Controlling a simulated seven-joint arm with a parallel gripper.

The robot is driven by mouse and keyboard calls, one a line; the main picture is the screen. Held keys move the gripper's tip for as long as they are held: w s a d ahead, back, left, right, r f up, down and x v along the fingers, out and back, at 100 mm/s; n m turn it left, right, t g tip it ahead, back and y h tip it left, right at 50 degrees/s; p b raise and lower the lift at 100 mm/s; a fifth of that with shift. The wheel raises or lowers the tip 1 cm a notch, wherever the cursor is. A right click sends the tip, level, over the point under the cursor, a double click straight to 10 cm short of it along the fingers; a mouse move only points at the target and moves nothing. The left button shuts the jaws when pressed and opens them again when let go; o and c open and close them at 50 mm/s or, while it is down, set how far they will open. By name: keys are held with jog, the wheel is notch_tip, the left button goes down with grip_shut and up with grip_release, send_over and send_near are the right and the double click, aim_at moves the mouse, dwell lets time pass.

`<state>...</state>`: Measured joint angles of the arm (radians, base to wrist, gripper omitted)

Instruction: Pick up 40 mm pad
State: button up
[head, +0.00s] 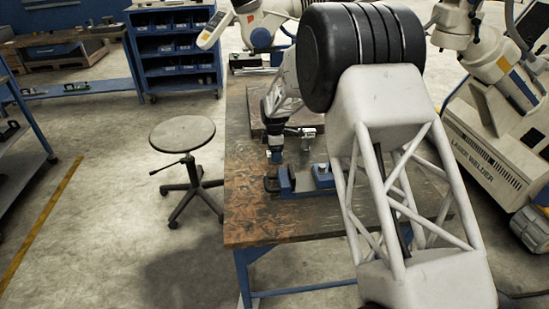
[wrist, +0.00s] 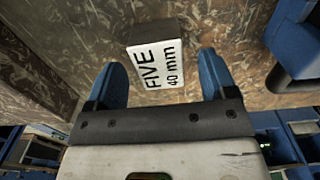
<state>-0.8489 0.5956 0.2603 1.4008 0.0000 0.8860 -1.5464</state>
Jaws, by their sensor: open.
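The 40 mm pad (wrist: 160,62) is a block with a white face marked "FIVE 40 mm", in the upper middle of the wrist view on the worn brown tabletop. My gripper (wrist: 163,68) is open, with one blue finger on each side of the pad's lower part in the picture. A gap shows between the pad and each finger. I cannot tell how far the fingertips are above the tabletop. In the head view my gripper (head: 276,156) points down over the workbench; the pad cannot be made out there.
A blue vise-like fixture (head: 302,181) stands on the workbench (head: 262,222) close to my gripper. A blue part (wrist: 295,50) shows right of the pad in the wrist view. A stool (head: 182,135) stands left of the bench. The bench's front left surface is clear.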

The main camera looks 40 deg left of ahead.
jog(key=shift+f, duration=1.15)
jog(key=shift+c, duration=0.2)
jog(key=shift+r, duration=0.1)
grip_shut()
